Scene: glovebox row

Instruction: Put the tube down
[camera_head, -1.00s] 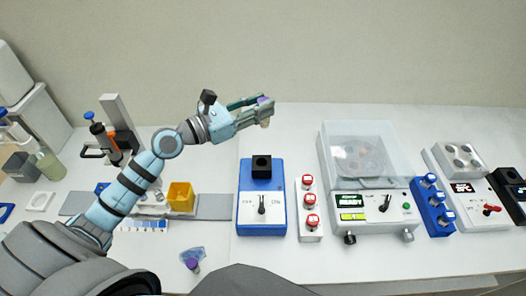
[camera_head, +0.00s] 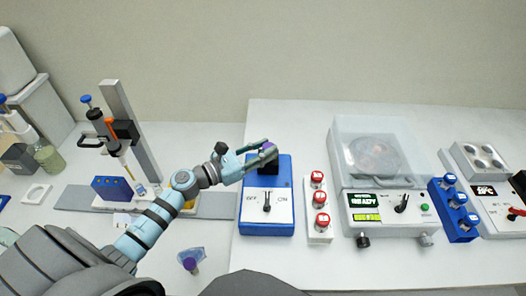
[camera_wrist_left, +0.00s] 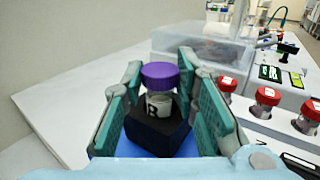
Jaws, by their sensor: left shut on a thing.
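The tube is a small clear vial with a purple cap (camera_wrist_left: 160,76) and a label bearing a dark letter. My left gripper (camera_head: 268,152) is shut on it, with its teal-padded fingers on either side in the left wrist view (camera_wrist_left: 162,100). The tube stands upright at the black square holder (camera_wrist_left: 155,135) on top of the blue mixer (camera_head: 266,222). The tube's lower end is hidden by the holder's rim, so its depth in the socket cannot be told. My right gripper is not in view.
Right of the mixer stand a white rack of red-capped vials (camera_head: 319,208) and a clear-lidded centrifuge (camera_head: 384,185). A blue rack (camera_head: 455,215) is farther right. A pipette stand (camera_head: 122,115) is behind my arm.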

